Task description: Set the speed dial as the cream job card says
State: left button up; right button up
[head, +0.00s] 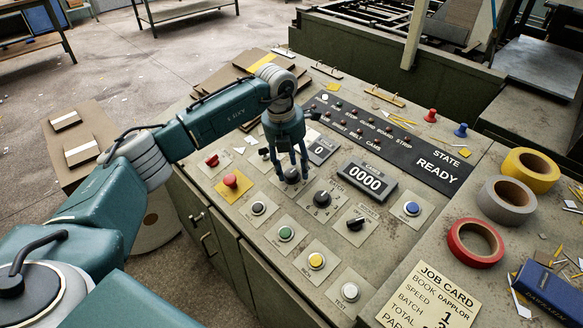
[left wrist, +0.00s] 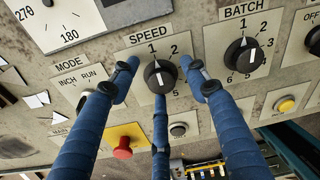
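The cream job card (head: 432,298) lies at the lower right of the head view. Its speed line appears to read 1; its lower part is cut off. The black speed dial (left wrist: 160,77) shows in the left wrist view, its white mark pointing up, roughly at the 1. In the head view the dial (head: 291,175) is partly hidden behind my left gripper (head: 289,167). My left gripper (left wrist: 160,80) has its blue fingers spread around the dial, with small gaps seen at both sides. I cannot tell whether the lower finger touches it. My right gripper is out of view.
The batch dial (head: 322,199) stands just right of the speed dial, with another black knob (head: 356,223) beyond it. A red mushroom button (head: 230,181) is to the left. Tape rolls (head: 475,243) lie at the right.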

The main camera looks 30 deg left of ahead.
aim_at(287, 175)
pick_arm(q)
jog(key=shift+s+a, duration=0.1)
jog(key=shift+r, duration=0.4)
notch_tip(287, 175, up, 11)
jog(key=s, duration=0.1)
jog(key=shift+s+a, duration=0.2)
jog(key=shift+a, duration=0.15)
jog(key=shift+f, duration=0.1)
